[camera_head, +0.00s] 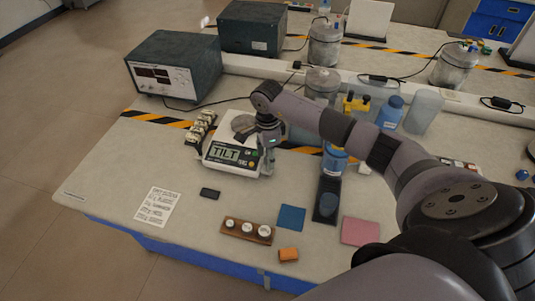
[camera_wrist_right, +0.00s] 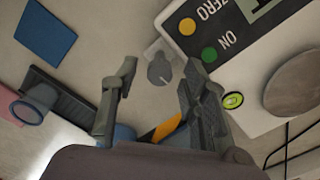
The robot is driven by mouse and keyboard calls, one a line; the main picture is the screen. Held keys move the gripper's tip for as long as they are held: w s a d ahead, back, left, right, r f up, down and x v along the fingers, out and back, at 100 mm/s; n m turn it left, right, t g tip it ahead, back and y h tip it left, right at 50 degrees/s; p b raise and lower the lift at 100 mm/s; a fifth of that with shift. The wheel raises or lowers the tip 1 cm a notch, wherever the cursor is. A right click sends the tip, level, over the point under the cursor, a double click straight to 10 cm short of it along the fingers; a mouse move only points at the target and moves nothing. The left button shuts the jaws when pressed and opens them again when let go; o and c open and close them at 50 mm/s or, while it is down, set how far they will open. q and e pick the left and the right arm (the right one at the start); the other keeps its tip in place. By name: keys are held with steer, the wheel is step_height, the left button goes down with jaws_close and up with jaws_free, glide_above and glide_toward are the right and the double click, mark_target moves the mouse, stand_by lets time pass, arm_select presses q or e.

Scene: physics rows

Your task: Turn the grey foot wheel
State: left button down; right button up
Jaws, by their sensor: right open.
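The balance (camera_head: 232,158) is a white device with a dark front panel, and its display reads TILT. In the wrist view its panel (camera_wrist_right: 250,38) shows ZERO and ON beside an orange and a green button. The grey foot wheel (camera_wrist_right: 159,68) is a small knob at the corner of the balance. My right gripper (camera_wrist_right: 161,72) points down at this corner. It is open, with one finger on each side of the wheel and a visible gap to it. In the head view my right gripper (camera_head: 267,160) hides the wheel. My left gripper is not in view.
A green bubble level (camera_wrist_right: 232,100) and a round pan (camera_wrist_right: 296,84) are on the balance. A weight block (camera_head: 246,231), a blue mat (camera_head: 291,218), a black tray (camera_head: 327,212) and a pink mat (camera_head: 360,231) lie in front. A blue-labelled bottle (camera_head: 335,160) stands right of the gripper.

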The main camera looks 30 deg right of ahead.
jaws_close()
stand_by(0.6)
